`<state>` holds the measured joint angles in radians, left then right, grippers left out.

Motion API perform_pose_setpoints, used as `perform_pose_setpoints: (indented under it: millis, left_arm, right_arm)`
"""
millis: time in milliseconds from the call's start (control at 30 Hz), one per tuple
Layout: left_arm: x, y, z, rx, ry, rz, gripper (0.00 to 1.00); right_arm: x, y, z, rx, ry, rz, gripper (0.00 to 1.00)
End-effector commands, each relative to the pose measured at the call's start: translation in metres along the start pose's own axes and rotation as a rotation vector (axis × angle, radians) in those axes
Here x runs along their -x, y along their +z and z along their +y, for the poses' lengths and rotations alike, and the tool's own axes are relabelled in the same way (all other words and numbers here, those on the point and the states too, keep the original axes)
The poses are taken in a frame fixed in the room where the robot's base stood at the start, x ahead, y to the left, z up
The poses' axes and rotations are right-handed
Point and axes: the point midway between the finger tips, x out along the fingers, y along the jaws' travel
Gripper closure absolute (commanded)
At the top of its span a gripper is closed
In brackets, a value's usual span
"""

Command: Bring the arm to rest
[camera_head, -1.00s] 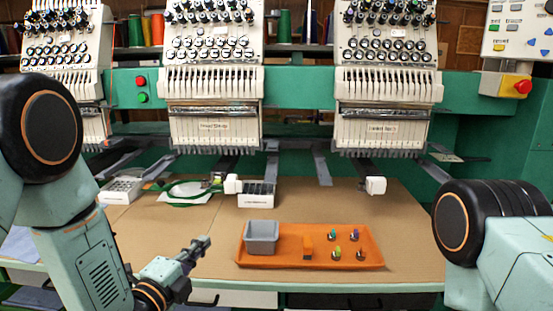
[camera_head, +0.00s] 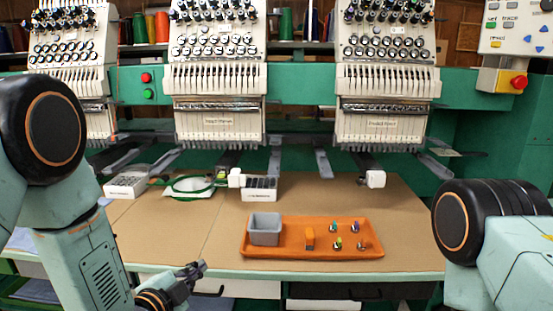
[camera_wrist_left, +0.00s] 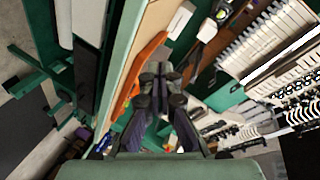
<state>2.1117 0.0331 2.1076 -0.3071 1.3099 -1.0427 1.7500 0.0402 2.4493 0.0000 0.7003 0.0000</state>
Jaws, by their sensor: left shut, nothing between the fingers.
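My left gripper (camera_head: 190,276) is low at the front edge of the table in the head view, left of the orange tray. Its fingers are together with nothing between them. It also shows in the left wrist view (camera_wrist_left: 161,72), fingers closed, with the table edge and the orange tray (camera_wrist_left: 150,55) beyond. My left arm comes down from the left of the head view. My right arm shows only in part at the right edge, and its gripper is out of view.
The orange tray (camera_head: 290,251) holds a grey bin (camera_head: 265,229) and several small coloured pieces. A white box (camera_head: 260,190) and a green hoop (camera_head: 192,185) lie farther back. Embroidery heads (camera_head: 215,125) stand behind. The table (camera_head: 225,225) is clear left of the tray.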

Motion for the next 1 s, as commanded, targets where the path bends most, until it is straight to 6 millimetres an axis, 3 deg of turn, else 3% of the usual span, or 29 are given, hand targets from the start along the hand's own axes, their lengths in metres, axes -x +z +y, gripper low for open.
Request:
perform_pose_setpoints:
  millis: [167,267,400,600,700,800,1000]
  left_arm:
    - [0.033,0.042,0.065,0.384,0.174,-0.224,1.0]
    - [0.069,0.068,0.114,0.625,0.264,-0.416,1.0]
    - [0.132,0.095,0.177,0.904,0.344,-0.707,1.0]
    - [0.236,0.112,0.248,1.138,0.403,-1.108,1.0]
    - [0.278,0.113,0.269,1.156,0.438,-1.236,1.0]
    - [0.304,0.113,0.284,1.148,0.473,-1.299,1.0]
    - [0.316,0.114,0.294,1.142,0.493,-1.325,1.0]
  right_arm:
    - [0.0,0.0,0.0,0.0,0.0,-0.001,0.6]
    - [0.0,0.0,0.0,0.0,0.0,-0.001,0.6]
    - [0.0,0.0,0.0,0.0,0.0,-0.001,0.6]
    - [0.0,0.0,0.0,0.0,0.0,-0.001,0.6]
    - [0.0,0.001,0.0,0.0,0.0,-0.001,0.6]
    - [0.0,0.001,0.0,0.0,0.0,-0.001,0.6]
    - [0.0,0.0,0.0,0.0,0.0,-0.001,0.6]
